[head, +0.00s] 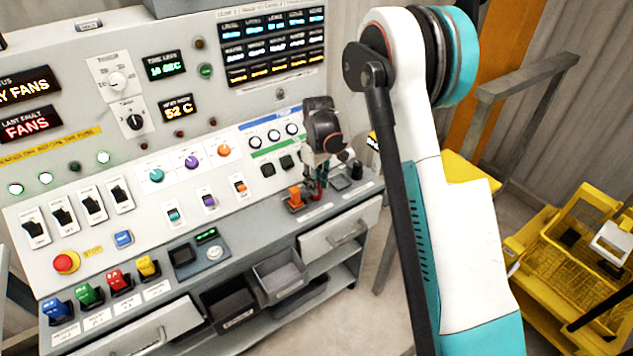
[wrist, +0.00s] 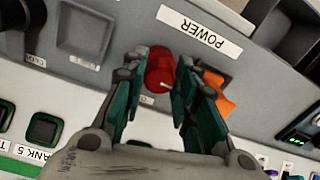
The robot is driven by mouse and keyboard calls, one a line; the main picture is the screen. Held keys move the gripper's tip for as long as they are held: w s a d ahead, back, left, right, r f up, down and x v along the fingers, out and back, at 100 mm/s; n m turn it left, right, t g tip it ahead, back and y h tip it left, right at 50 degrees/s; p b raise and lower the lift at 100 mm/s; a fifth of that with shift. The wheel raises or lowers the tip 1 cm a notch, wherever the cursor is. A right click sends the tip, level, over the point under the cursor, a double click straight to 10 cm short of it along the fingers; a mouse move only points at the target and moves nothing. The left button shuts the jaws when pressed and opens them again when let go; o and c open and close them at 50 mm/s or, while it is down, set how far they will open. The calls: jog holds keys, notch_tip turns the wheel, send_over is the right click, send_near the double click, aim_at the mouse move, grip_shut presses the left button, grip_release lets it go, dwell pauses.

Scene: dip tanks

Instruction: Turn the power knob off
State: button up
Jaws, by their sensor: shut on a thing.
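The power knob (wrist: 161,70) is red with a pale pointer line. In the wrist view it sits beside the label reading POWER (wrist: 199,32), which appears upside down. My gripper (wrist: 170,75) has its two teal-padded fingers closed around the knob, one on each side. In the head view my gripper (head: 316,188) reaches down to the front ledge at the right end of the console, and the red knob shows only in part between the fingers.
An orange switch (head: 296,197) stands just left of my gripper, close to one finger. The grey console (head: 130,235) carries several switches, knobs and displays.

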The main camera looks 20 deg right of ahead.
jog(key=m, duration=0.4)
jog(key=shift+a+m, duration=0.1)
jog(key=shift+m, duration=0.3)
jog(key=m, duration=0.8)
jog(key=shift+a+m, duration=0.15)
jog(key=shift+m, duration=0.25)
jog(key=shift+m+t, duration=0.3)
jog(key=shift+m, duration=1.5)
jog(key=o, duration=1)
jog(key=shift+o, duration=0.2)
notch_tip(320, 180, up, 12)
jog(key=shift+s, duration=0.15)
